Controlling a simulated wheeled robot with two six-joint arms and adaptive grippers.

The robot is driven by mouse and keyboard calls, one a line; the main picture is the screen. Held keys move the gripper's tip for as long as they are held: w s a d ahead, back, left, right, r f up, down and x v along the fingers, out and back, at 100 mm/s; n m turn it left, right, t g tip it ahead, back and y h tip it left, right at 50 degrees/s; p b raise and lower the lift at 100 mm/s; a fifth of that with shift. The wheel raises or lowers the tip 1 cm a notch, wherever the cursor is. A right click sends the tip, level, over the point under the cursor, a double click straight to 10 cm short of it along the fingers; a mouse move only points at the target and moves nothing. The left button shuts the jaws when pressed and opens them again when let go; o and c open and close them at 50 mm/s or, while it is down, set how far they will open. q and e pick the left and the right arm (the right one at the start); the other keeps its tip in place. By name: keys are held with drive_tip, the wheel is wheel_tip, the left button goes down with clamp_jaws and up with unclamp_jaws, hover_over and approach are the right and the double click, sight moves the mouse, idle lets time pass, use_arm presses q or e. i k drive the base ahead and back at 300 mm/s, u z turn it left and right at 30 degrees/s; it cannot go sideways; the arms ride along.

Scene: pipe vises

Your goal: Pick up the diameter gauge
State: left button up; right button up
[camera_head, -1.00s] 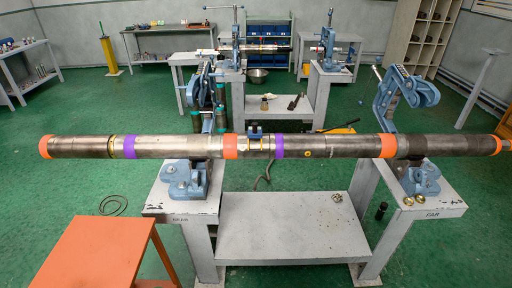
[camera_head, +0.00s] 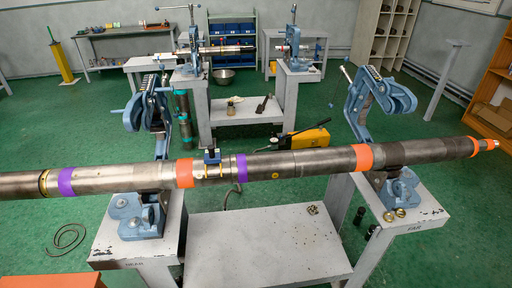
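I cannot tell for certain which thing is the diameter gauge. A small blue device (camera_head: 212,157) with thin yellow parts sits on top of the long pipe, between an orange band and a purple band. Two small brass rings (camera_head: 393,215) lie on the right vise table, at the foot of the right vise. The long steel pipe (camera_head: 310,163) rests across two blue vises, the left vise (camera_head: 135,213) and the right vise (camera_head: 400,188). Both vises have their upper arms swung open. Neither of my grippers shows in the head view.
A low grey shelf (camera_head: 262,250) joins the two vise tables. An orange table (camera_head: 50,281) edges into the bottom left. A yellow pump (camera_head: 305,138) and a dark cable (camera_head: 68,237) lie on the green floor. More vises and benches stand behind. An orange shelf (camera_head: 490,120) stands at right.

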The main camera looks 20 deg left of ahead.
sight(212, 155)
drive_tip(key=i, duration=0.9)
drive_tip(key=u, duration=0.4)
